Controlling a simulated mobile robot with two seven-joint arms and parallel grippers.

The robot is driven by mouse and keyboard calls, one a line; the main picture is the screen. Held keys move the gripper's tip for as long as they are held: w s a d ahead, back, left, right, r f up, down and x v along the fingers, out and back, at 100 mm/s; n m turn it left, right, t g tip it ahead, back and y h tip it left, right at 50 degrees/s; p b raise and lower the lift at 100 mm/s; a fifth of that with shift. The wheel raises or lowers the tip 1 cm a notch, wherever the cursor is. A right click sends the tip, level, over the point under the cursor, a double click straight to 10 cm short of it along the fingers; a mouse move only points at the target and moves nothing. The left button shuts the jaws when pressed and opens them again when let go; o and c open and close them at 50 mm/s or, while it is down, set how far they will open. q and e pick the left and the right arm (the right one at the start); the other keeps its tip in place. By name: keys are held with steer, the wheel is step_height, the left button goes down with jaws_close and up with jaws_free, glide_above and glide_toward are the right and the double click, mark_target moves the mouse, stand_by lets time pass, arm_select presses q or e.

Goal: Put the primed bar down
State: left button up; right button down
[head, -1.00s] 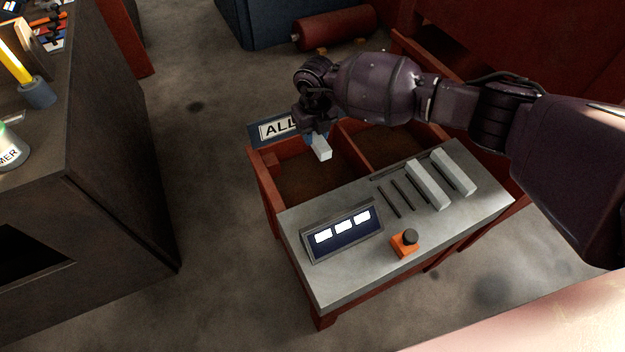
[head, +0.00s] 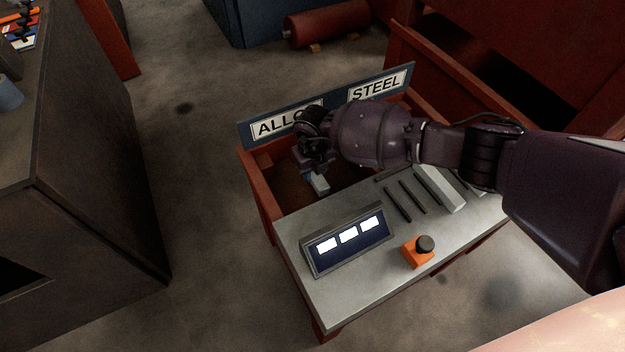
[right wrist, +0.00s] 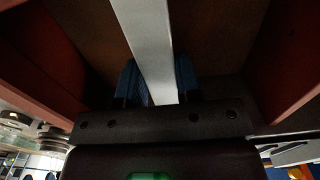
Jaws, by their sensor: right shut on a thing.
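My right gripper (head: 310,174) is shut on a light grey bar, the primed bar (head: 319,185), over the left bin compartment, below a sign reading "ALLO" (head: 272,126). The rest of that word is hidden behind my wrist. In the right wrist view the bar (right wrist: 147,35) runs out between the blue fingers (right wrist: 158,82), with brown bin floor and red walls around it. I cannot tell whether the bar touches the floor. My left gripper is not in view.
A grey panel (head: 340,290) in front of the bins carries a display with three lit windows (head: 348,236), an orange block with a black knob (head: 419,251), dark slots and grey bars (head: 438,187). The right compartment has a "STEEL" sign (head: 376,86). A dark cabinet (head: 90,220) stands left.

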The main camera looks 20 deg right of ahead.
step_height(320, 180, down, 5)
steer(key=shift+s+f+b, duration=0.1)
steer(key=shift+s+b, duration=0.05)
steer(key=shift+b, duration=0.6)
steer(key=shift+r, duration=0.25)
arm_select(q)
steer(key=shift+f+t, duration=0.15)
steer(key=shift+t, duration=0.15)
arm_select(e)
steer(key=shift+f, duration=0.15)
steer(key=c, duration=0.8)
jaws_free()
